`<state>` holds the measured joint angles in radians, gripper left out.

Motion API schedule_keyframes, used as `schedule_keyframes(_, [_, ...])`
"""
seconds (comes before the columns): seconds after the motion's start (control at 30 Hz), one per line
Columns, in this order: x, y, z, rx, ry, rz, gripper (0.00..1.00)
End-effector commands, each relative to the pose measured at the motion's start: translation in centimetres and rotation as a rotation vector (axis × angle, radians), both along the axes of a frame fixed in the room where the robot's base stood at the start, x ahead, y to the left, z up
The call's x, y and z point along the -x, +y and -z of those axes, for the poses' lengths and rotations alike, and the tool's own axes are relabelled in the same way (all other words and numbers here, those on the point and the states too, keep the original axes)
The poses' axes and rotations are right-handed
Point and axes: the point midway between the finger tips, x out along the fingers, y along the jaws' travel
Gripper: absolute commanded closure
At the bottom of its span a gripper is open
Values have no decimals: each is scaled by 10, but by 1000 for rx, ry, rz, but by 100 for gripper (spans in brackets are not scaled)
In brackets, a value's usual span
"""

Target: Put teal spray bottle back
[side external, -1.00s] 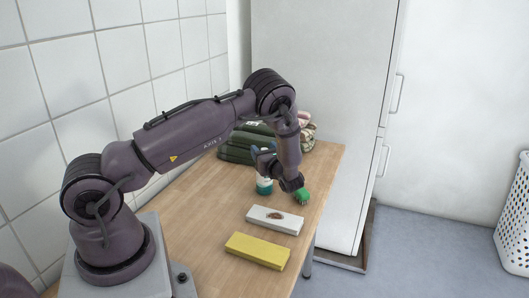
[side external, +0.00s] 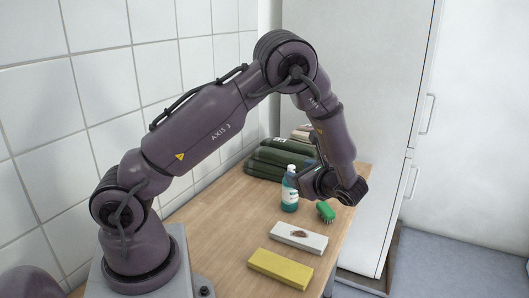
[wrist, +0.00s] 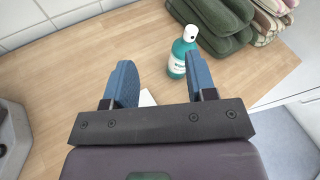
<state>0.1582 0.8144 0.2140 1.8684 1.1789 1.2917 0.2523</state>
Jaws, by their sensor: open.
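The teal spray bottle (side external: 290,195), with a white top and a pale label, stands upright on the wooden table (side external: 225,218). It stands in front of the dark green stack. My gripper (side external: 300,178) is just to the right of the bottle in the side view and points toward it. In the wrist view, the open blue fingers (wrist: 162,75) are apart with nothing held between them. There the bottle (wrist: 177,62) shows beyond the fingers, nearer the right one, which overlaps its edge. I cannot tell whether they touch.
A green brush (side external: 326,212), a white block (side external: 299,237) with a brown mark and a yellow block (side external: 280,268) lie toward the front. Dark green folded items (side external: 280,158) fill the back. A tiled wall (side external: 100,92) and a tall white cabinet (side external: 360,90) bound the table.

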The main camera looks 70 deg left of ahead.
Motion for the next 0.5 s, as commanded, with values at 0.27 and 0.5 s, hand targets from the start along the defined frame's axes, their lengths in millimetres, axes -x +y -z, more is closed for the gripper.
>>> schedule_keyframes(0.27, [56,-43,-76,395,-467,-293,49])
schedule_keyframes(0.5, [104,-94,-123,741,-847,-489,49])
